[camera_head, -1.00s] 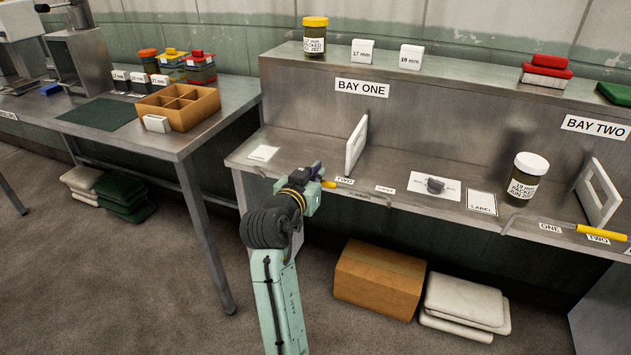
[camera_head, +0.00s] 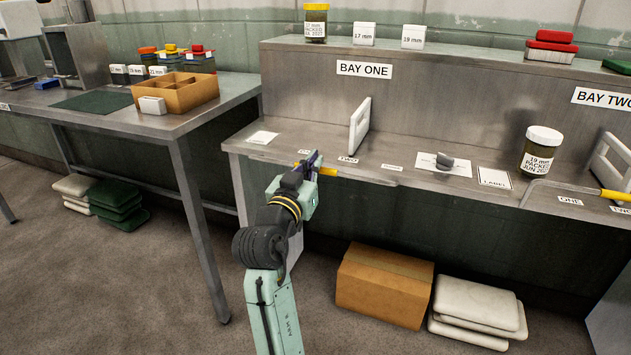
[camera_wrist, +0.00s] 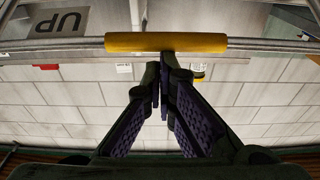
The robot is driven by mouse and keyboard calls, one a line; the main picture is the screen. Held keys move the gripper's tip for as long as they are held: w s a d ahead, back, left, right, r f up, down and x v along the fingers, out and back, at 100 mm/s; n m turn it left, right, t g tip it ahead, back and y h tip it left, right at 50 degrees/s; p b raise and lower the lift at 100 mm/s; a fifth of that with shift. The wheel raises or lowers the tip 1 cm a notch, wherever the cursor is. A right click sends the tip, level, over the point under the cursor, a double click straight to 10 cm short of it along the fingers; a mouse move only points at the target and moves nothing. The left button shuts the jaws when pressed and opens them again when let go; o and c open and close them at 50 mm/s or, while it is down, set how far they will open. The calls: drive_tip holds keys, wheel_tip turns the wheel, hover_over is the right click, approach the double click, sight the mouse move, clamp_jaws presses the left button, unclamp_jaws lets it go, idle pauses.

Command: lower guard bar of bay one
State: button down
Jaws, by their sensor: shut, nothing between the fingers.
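Bay one's guard bar is a thin metal bar with a yellow grip (camera_head: 329,171), along the front edge of the bay one shelf (camera_head: 290,141). The grip shows in full in the wrist view (camera_wrist: 165,43), running across the upper part. My gripper (camera_head: 314,160) is at the bar's grip, at the left part of bay one. Its fingers (camera_wrist: 162,64) are shut with nothing between them. The fingertips overlap the grip's lower edge in the wrist view; I cannot tell whether they touch it. My gripper hides the bar's left part in the head view.
A white upright divider (camera_head: 360,126) stands on the shelf behind the bar. A grey piece (camera_head: 445,162) and a jar (camera_head: 540,151) stand further right. Bay two's bar has a yellow grip (camera_head: 614,195). A cardboard box (camera_head: 383,287) lies on the floor below.

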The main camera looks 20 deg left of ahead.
drive_tip(key=f+t+b, duration=0.1)
drive_tip(key=b, duration=0.3)
drive_tip(key=s+f+t+b, duration=0.1)
drive_tip(key=f+b, duration=0.1)
drive_tip(key=b, duration=0.1)
drive_tip(key=f+t+b, duration=0.1)
drive_tip(key=b, duration=0.3)
drive_tip(key=shift+s+f+t+b, duration=0.15)
drive_tip(key=shift+s+t+b, duration=0.1)
drive_tip(key=shift+t+b, duration=0.15)
drive_tip(key=shift+f+b, duration=0.15)
drive_tip(key=shift+b, duration=0.35)
